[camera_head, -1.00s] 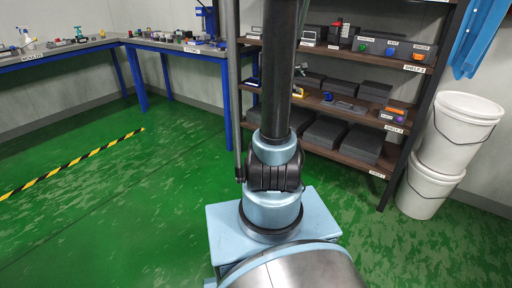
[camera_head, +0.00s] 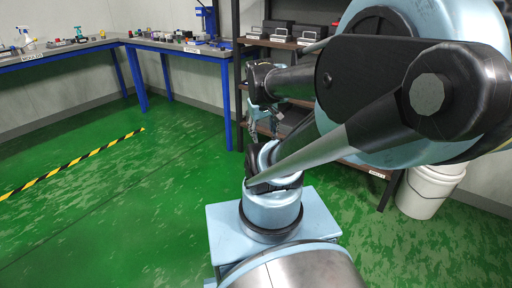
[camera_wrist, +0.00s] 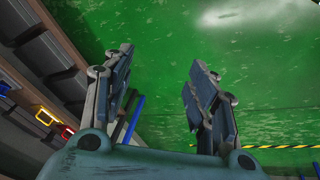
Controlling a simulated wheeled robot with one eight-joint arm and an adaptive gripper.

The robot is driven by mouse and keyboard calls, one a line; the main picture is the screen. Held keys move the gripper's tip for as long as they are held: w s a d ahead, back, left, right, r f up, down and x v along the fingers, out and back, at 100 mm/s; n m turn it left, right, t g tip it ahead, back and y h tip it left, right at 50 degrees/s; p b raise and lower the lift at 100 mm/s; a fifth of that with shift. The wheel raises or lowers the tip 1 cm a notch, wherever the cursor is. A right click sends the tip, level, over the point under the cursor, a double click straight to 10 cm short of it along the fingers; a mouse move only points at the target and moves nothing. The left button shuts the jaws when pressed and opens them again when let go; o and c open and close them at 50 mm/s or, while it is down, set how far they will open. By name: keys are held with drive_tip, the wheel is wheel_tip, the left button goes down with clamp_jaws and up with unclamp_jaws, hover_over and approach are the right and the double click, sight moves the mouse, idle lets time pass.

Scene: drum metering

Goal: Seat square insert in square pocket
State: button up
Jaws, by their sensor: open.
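My gripper (camera_wrist: 158,92) is open and empty in the wrist view, with its two fingers apart over bare green floor. In the head view my gripper (camera_head: 262,122) shows small in front of the shelf unit, partly hidden among my arm links. I cannot make out a square insert or a square pocket in either view.
A shelf unit (camera_head: 237,75) with dark boxes stands behind my arm, which hides much of it. It also shows at the left of the wrist view (camera_wrist: 50,60). White buckets (camera_head: 428,190) stand at right. Workbenches (camera_head: 80,47) line the back wall. The floor at left is clear, with a striped line (camera_head: 70,168).

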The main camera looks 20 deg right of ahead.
drive_tip(key=s+a+f+m+g+y, duration=0.1)
drive_tip(key=s+a+f, duration=0.1)
drive_tip(key=s+a, duration=0.2)
drive_tip(key=shift+s+f+y, duration=0.2)
drive_tip(key=shift+s+y, duration=0.1)
drive_tip(key=shift+s, duration=0.45)
drive_tip(key=shift+o, duration=0.8)
drive_tip(key=shift+s, duration=0.1)
